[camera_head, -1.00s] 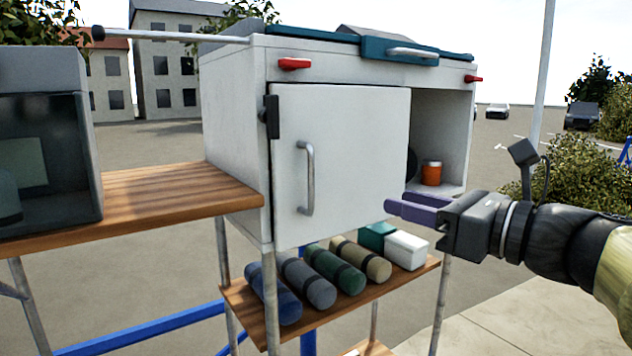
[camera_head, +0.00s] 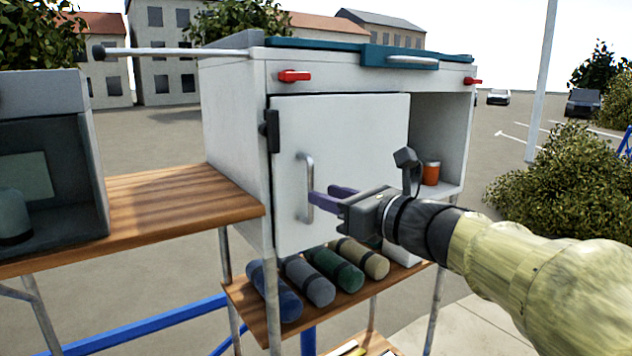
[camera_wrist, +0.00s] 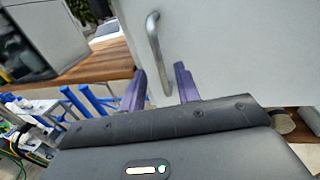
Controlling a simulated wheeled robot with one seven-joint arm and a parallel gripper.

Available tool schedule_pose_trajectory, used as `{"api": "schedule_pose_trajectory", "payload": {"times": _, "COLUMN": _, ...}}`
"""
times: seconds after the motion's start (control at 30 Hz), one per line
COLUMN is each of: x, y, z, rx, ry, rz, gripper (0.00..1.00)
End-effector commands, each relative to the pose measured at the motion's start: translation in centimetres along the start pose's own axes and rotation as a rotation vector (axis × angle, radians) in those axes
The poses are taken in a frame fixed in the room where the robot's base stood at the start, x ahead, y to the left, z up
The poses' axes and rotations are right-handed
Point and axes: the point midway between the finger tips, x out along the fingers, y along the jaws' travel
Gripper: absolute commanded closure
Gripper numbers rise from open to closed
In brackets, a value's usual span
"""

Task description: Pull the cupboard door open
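The white cupboard door (camera_head: 362,165) covers the left part of the white cabinet's front and looks shut or nearly shut. Its upright grey bar handle (camera_head: 309,188) is near the door's left edge. The door (camera_wrist: 230,50) and handle (camera_wrist: 154,45) also show in the wrist view. My gripper (camera_head: 322,200) is at the handle's lower half, coming from the right. In the wrist view, the purple fingers of my gripper (camera_wrist: 158,85) are apart, with the handle showing between them. I cannot tell whether either finger touches it.
A black fitting (camera_head: 270,130) is at the door's left edge. A wooden shelf (camera_head: 190,200) adjoins on the left. Rolled bundles (camera_head: 335,270) lie on a shelf below. An open compartment on the right holds an orange canister (camera_head: 431,172). A bush (camera_head: 560,190) stands at right.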

Motion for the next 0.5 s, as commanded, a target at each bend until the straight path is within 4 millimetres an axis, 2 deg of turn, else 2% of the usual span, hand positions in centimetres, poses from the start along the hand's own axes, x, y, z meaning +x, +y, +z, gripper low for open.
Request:
{"api": "schedule_pose_trajectory", "payload": {"times": 0.1, "x": 2.0, "y": 0.1, "z": 0.2, "rx": 0.002, "ry": 0.001, "rz": 0.003, "gripper": 0.67}}
{"api": "schedule_pose_trajectory", "payload": {"times": 0.2, "x": 3.0, "y": 0.0, "z": 0.2, "rx": 0.001, "ry": 0.001, "rz": 0.001, "gripper": 0.67}}
{"api": "schedule_pose_trajectory", "payload": {"times": 0.5, "x": 3.5, "y": 0.0, "z": 0.0, "rx": -0.001, "ry": 0.000, "rz": 0.000, "gripper": 0.67}}
